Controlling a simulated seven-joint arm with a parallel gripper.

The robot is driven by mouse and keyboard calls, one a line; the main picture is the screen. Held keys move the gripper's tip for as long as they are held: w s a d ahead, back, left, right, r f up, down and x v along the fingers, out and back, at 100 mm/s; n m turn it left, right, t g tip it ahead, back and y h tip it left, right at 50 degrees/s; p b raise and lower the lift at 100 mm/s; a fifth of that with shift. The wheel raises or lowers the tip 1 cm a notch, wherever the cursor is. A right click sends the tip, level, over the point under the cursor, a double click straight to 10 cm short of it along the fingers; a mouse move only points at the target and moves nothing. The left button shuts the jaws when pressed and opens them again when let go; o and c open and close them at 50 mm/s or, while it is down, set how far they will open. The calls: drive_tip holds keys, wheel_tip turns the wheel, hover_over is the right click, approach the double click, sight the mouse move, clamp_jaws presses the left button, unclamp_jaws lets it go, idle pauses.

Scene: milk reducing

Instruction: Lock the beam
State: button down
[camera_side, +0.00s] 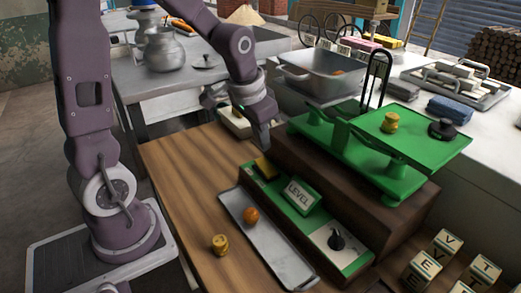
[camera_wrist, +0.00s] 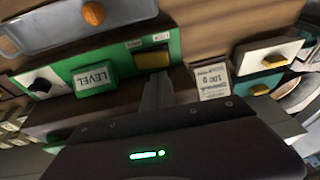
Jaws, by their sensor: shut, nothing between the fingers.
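The beam is the green balance scale (camera_side: 345,135) on a dark wooden base. Its right plate holds a brass weight (camera_side: 390,122) and a black weight (camera_side: 443,129); a grey metal pan (camera_side: 325,74) is at its left end. In front of the base is a green panel (camera_side: 272,188) with a yellow block (camera_side: 264,167), a LEVEL sign (camera_side: 300,194) and a black knob (camera_side: 336,240). My gripper (camera_side: 263,143) is shut and empty, pointing down just behind the yellow block. In the wrist view its fingers (camera_wrist: 158,90) are together near the yellow block (camera_wrist: 152,60), apparently not touching it.
A grey tray (camera_side: 255,245) holds an orange ball (camera_side: 251,215). A brass weight (camera_side: 220,243) stands on the wooden table left of it. Letter cubes (camera_side: 447,246) are at the lower right. A white-plated panel with another yellow block (camera_wrist: 275,62) lies beside the gripper in the wrist view.

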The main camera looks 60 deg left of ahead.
sight(262, 160)
drive_tip(key=shift+a+f, duration=0.2)
drive_tip(key=shift+f, duration=0.75)
drive_tip(key=shift+a+f, duration=0.2)
drive_tip(key=shift+f, duration=0.7)
drive_tip(key=shift+a+f, duration=0.45)
drive_tip(key=shift+f, duration=0.15)
drive_tip(key=shift+d+r, duration=0.1)
drive_tip(key=shift+d, duration=0.1)
drive_tip(key=shift+d+r, duration=0.2)
drive_tip(key=shift+d, duration=0.4)
